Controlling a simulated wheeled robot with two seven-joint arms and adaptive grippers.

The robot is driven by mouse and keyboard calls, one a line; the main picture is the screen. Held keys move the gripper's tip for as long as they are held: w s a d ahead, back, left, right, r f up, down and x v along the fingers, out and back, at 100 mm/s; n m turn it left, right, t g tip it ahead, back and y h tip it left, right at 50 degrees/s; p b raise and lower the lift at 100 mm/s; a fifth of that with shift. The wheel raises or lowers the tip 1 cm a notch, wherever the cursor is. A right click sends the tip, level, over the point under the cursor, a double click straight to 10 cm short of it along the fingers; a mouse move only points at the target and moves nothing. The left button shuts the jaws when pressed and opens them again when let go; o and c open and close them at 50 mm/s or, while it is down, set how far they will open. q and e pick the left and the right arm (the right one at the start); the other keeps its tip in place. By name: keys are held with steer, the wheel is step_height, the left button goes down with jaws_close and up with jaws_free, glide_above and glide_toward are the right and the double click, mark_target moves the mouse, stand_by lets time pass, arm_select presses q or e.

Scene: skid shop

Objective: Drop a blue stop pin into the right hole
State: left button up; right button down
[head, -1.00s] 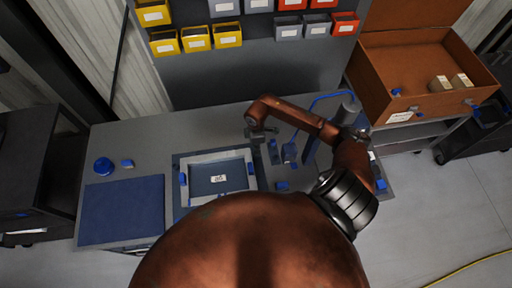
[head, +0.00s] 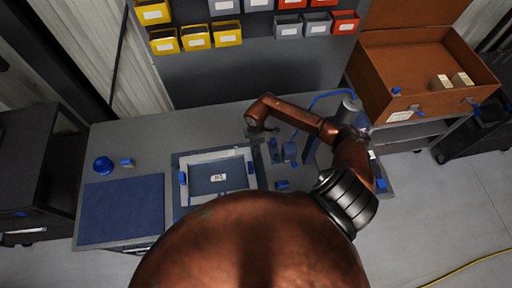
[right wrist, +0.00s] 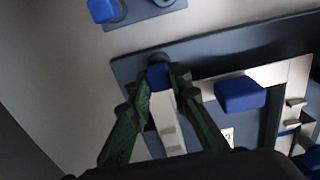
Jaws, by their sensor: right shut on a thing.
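My right arm reaches over the bench in the head view, its gripper (head: 264,129) near the upper right corner of the fixture. In the right wrist view the gripper (right wrist: 160,86) is shut on a blue stop pin (right wrist: 158,76), whose blue part shows between the fingertips. The pin is over the dark edge of the fixture plate (right wrist: 128,68); the fixture frame also shows in the head view (head: 176,160). A dark round feature (right wrist: 158,58) lies just beyond the pin. I cannot tell whether the pin touches the plate. The right hole is not clearly visible. My left gripper is out of view.
A blue clamp block (right wrist: 240,93) sits on the fixture beside the right finger. Another blue piece (right wrist: 103,10) stands on a grey plate beyond. Blue parts (head: 289,150) stand right of the fixture. A blue mat (head: 120,210) lies left; an open brown case (head: 385,75) is at right.

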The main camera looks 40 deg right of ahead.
steer(key=shift+f, duration=0.2)
stand_by(0.5)
steer(key=c, duration=1.7)
jaws_free()
steer(key=shift+o, duration=0.2)
steer(key=o, duration=0.4)
steer(key=shift+c, duration=0.2)
steer(key=shift+r+p, duration=3)
steer(key=shift+r, duration=0.5)
